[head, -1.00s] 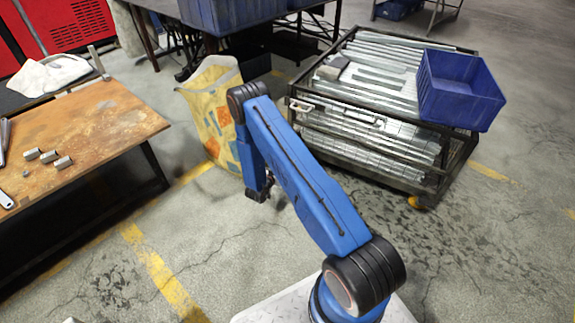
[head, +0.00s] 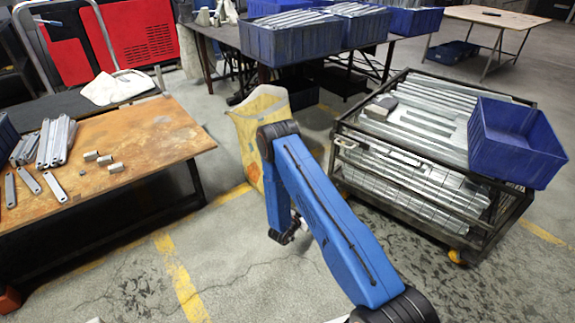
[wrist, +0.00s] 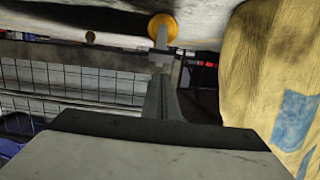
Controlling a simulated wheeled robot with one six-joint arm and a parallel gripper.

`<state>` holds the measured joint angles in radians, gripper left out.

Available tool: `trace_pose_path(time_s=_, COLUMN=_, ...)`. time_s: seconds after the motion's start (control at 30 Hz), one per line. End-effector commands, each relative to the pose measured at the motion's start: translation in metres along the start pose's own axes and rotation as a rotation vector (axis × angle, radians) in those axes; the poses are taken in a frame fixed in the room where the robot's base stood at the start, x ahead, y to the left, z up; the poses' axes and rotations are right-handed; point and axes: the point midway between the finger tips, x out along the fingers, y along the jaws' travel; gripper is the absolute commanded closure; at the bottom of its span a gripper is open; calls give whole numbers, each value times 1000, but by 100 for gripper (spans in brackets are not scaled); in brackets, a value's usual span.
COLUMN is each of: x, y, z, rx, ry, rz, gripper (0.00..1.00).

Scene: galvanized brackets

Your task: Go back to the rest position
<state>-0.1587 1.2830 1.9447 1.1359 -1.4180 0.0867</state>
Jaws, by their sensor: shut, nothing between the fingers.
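My blue arm reaches out over the floor in the head view, with my gripper (head: 287,238) hanging down near its far end, small and partly dark. In the wrist view the gripper's narrow fingers (wrist: 163,62) are together, with nothing between them. The gripper is clear of the wooden bench (head: 110,188) and of the cart (head: 345,150).
A yellow bag (head: 243,135) stands behind my arm and shows close in the wrist view (wrist: 285,90). The cart to the right holds metal profiles and a blue bin (head: 515,145). Metal brackets (head: 57,142) lie on the bench. Open floor lies in front.

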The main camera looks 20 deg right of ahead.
Motion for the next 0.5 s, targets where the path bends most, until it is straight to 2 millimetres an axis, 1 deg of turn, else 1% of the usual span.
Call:
trace_pose_path(time_s=0.13, x=0, y=-2, z=-3, rx=5, ry=-5, rz=-3, gripper=100)
trace_pose_path(time_s=0.23, x=1, y=-11, z=-14, rx=20, ry=-26, rz=-16, gripper=100)
trace_pose_path(time_s=0.37, x=0, y=-31, z=-40, rx=52, ry=-84, rz=-51, gripper=100)
trace_pose_path(time_s=0.5, x=-4, y=-56, z=-74, rx=88, ry=-159, rz=-104, gripper=100)
